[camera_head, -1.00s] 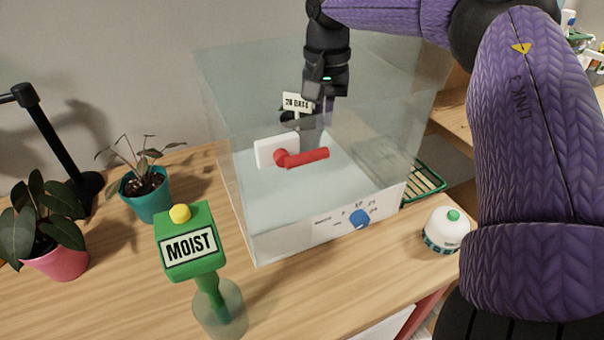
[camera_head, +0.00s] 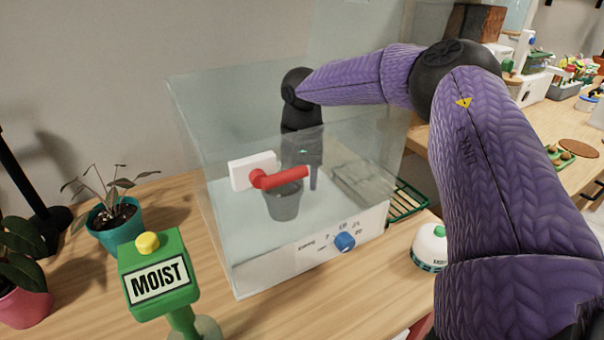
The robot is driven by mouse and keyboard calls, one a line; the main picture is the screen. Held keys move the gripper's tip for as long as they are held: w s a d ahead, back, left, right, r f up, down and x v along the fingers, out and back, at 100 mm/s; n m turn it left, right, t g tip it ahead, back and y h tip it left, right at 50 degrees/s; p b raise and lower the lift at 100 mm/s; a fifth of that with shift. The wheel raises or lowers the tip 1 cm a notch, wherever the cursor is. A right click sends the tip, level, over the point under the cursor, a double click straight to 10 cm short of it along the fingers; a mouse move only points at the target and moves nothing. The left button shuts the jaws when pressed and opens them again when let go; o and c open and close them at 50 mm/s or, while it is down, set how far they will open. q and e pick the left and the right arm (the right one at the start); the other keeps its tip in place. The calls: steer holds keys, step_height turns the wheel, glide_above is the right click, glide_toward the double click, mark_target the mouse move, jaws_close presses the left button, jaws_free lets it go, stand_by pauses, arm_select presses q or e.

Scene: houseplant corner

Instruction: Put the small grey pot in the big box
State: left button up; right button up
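The big box (camera_head: 222,247) is clear, with a white front panel bearing a blue knob (camera_head: 344,241) and a red handle (camera_head: 284,178) on a white plate. The small grey pot (camera_head: 285,204) shows upright through the clear front, low in the box, its top partly hidden by the red handle. Whether it touches the floor is unclear. My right gripper (camera_head: 303,172) reaches down into the box just above and beside the pot. One finger shows right of the pot; the other is hidden, so its grip is unclear. My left gripper is out of view.
A green MOIST sign (camera_head: 158,280) with a yellow button stands front left. A teal potted plant (camera_head: 116,226) and a pink pot (camera_head: 22,306) are at left. A white round device (camera_head: 430,247) and a green rack (camera_head: 407,201) lie right of the box.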

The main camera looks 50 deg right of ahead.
step_height(320, 180, up, 12)
steer(key=p, duration=0.3)
steer(key=shift+p, duration=0.3)
